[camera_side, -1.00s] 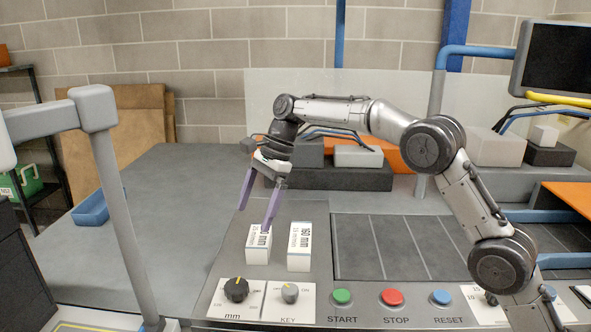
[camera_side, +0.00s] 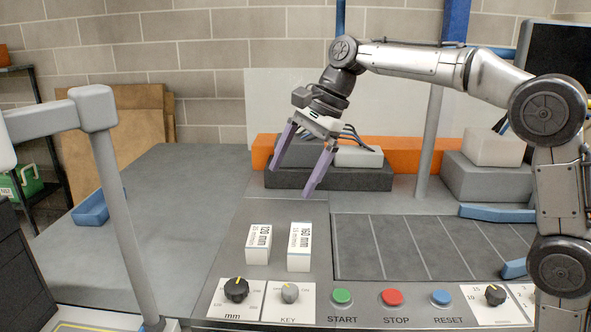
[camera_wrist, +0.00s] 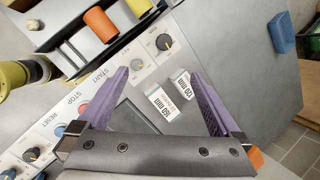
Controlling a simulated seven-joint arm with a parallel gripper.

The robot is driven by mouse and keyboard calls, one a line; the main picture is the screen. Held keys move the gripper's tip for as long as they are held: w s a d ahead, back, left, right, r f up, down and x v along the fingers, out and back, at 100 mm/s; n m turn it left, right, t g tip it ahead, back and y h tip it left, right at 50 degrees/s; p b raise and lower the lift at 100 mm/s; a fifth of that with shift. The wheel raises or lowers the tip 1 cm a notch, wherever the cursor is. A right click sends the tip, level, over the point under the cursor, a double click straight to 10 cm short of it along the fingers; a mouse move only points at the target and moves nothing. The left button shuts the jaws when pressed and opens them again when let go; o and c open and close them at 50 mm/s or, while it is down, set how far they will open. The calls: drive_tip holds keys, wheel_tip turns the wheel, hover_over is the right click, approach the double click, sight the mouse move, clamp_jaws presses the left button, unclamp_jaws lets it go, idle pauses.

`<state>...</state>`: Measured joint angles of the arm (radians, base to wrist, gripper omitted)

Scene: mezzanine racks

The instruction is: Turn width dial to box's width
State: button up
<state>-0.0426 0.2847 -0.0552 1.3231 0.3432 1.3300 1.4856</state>
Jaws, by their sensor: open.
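The width dial is a black knob (camera_side: 236,290) on a white plate marked "mm", at the panel's front left. It also shows in the wrist view (camera_wrist: 166,42); its exact setting is too small to read. Behind it stand two white upright boxes: one labelled 120 mm (camera_side: 258,244) and, to its right, one labelled 160 mm (camera_side: 299,247). In the wrist view, the 160 mm box (camera_wrist: 161,104) and 120 mm box (camera_wrist: 181,86) show between my fingers. My gripper (camera_side: 290,182) is open and empty, above and behind the boxes, touching nothing.
A grey KEY knob (camera_side: 290,293) sits right of the dial. START (camera_side: 342,297), STOP (camera_side: 391,298) and RESET (camera_side: 441,298) buttons follow, then another black knob (camera_side: 495,295). A grey post (camera_side: 125,220) rises at left. A blue tray (camera_side: 92,208) lies on the clear left table.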

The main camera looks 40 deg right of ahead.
drive_tip(key=shift+s, duration=0.1)
idle(0.4)
drive_tip(key=n+h, duration=0.7)
drive_tip(key=n, duration=0.3)
approach(236, 286)
drive_tip(key=shift+t, duration=0.4)
drive_tip(key=x, duration=0.8)
drive_tip(key=shift+s+d+f, duration=0.15)
drive_tip(key=shift+s+f, duration=0.05)
drive_tip(key=shift+f, duration=0.25)
